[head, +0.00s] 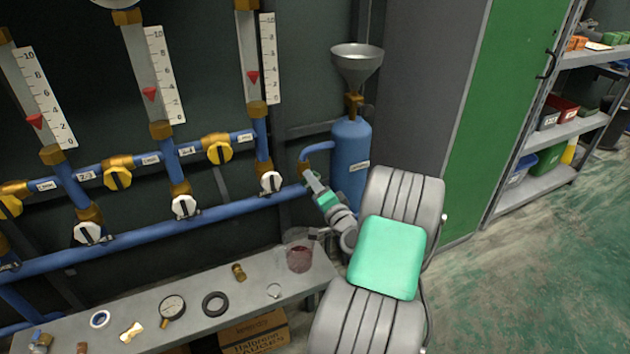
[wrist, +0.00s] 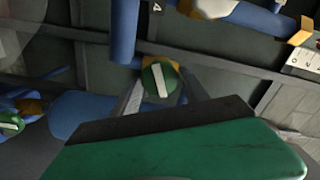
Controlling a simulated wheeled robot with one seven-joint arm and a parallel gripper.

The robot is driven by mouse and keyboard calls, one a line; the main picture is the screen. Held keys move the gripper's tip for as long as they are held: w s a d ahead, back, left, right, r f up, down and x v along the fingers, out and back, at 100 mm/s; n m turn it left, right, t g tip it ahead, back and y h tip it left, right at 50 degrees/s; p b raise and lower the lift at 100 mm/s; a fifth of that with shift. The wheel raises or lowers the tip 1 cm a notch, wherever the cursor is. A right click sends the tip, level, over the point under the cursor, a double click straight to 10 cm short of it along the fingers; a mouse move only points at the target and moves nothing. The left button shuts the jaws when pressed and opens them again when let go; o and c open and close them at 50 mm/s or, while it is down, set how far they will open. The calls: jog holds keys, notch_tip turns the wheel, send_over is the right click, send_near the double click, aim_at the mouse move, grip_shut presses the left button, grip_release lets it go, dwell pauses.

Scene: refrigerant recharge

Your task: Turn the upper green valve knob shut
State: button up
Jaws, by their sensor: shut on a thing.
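A round green valve knob with a white bar (wrist: 158,79) sits on a brass fitting in the middle of the wrist view. The bar stands nearly upright in that picture, tilted slightly. My gripper (wrist: 161,86) is shut on this knob, one finger on each side. A second green knob with a white bar (wrist: 9,124) shows at the left edge of the wrist view, apart from my gripper. I cannot tell from the wrist view alone which knob is higher. In the head view my gripper (head: 311,180) is at the piping beside the blue tank; the held knob is mostly hidden there.
A blue tank (head: 351,160) with a funnel (head: 357,65) stands right of the pipes. White knobs (head: 270,182) and yellow knobs (head: 218,149) line the blue pipes. A bench (head: 190,299) below holds a gauge (head: 172,307), a black ring (head: 215,304) and a jug (head: 300,257).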

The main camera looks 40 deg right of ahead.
dwell(0.3)
jog(key=m+p, duration=0.2)
jog(key=m, duration=0.1)
jog(key=shift+r, duration=0.15)
jog(key=o, duration=1.1)
jog(key=shift+m, duration=0.6)
jog(key=o, duration=0.3)
jog(key=shift+o, duration=0.2)
jog(key=b+v, duration=0.1)
jog(key=v, duration=0.6)
